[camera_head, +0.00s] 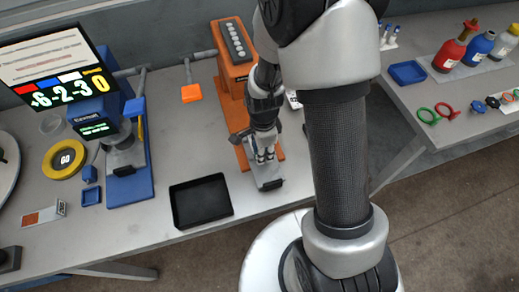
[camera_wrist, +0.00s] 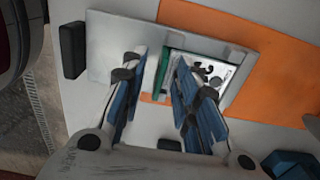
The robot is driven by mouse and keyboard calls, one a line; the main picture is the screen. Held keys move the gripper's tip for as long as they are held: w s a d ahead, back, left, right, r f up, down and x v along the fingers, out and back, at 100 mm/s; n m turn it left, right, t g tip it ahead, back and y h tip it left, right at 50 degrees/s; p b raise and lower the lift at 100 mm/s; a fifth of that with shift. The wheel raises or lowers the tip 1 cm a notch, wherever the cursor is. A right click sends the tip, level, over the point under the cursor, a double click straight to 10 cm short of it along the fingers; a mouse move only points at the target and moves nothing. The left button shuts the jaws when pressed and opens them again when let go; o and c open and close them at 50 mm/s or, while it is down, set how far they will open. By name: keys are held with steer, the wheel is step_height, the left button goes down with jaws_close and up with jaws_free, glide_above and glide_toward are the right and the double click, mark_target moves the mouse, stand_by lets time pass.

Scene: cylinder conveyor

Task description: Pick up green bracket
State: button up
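A narrow green piece, which I take to be the green bracket (camera_wrist: 163,72), stands at the edge of a small pale opening in a grey plate (camera_wrist: 112,40) in the wrist view. My gripper (camera_wrist: 161,62) is open, its blue-padded fingers on either side of the green piece. In the head view my gripper (camera_head: 265,158) points down over the plate (camera_head: 270,183) at the foot of the orange machine (camera_head: 234,55). The green piece is not clear there.
A black empty tray (camera_head: 201,202) lies left of my gripper. A blue press-like machine (camera_head: 130,178) and a yellow GO ring (camera_head: 65,159) stand farther left. The right table holds a blue tray (camera_head: 408,73), bottles (camera_head: 455,48) and coloured rings (camera_head: 428,116).

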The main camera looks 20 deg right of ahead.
steer(key=shift+r, duration=0.1)
steer(key=shift+c, duration=0.3)
jaws_close()
stand_by(0.4)
